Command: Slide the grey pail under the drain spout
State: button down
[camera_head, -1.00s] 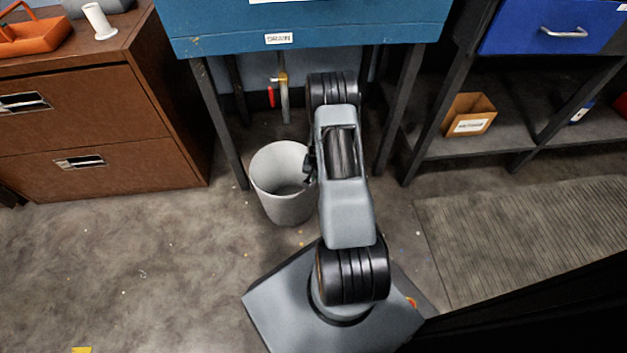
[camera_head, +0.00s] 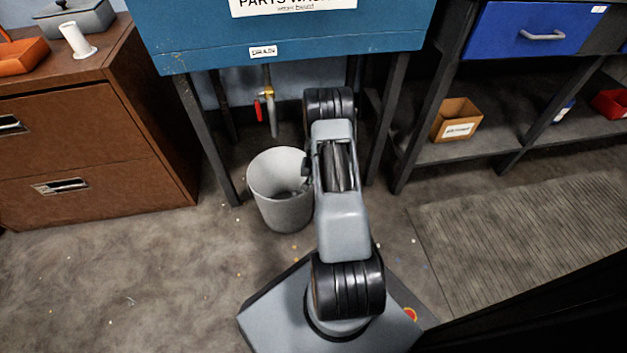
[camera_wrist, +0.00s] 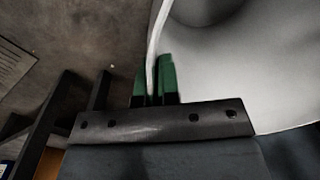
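The grey pail (camera_head: 281,211) stands upright on the floor at the front of the blue parts washer, left of my arm. The drain spout (camera_head: 272,122), with a red-handled valve, hangs below the washer's DRAIN label, behind the pail's rim in the picture. My gripper is mostly hidden by my arm in the head view. In the wrist view my gripper (camera_wrist: 154,82) has its green fingers on both sides of the pail's wall (camera_wrist: 240,90), closed on the rim. The pail's inside looks empty where visible.
The parts washer (camera_head: 290,35) stands on dark legs, with one leg (camera_head: 207,140) just left of the pail. A brown cabinet (camera_head: 90,150) is further left. A shelf with a cardboard bin (camera_head: 457,119) stands right. A ribbed mat (camera_head: 530,235) lies at right; the left floor is clear.

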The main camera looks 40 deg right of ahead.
jog(key=c, duration=1.8)
grip_release()
jog(key=o, duration=0.5)
jog(key=shift+o, duration=0.2)
notch_tip(320, 180, up, 14)
jog(key=p, duration=0.5)
jog(key=shift+s+d+p, duration=0.25)
jog(key=shift+p, duration=0.15)
jog(key=shift+f, duration=0.1)
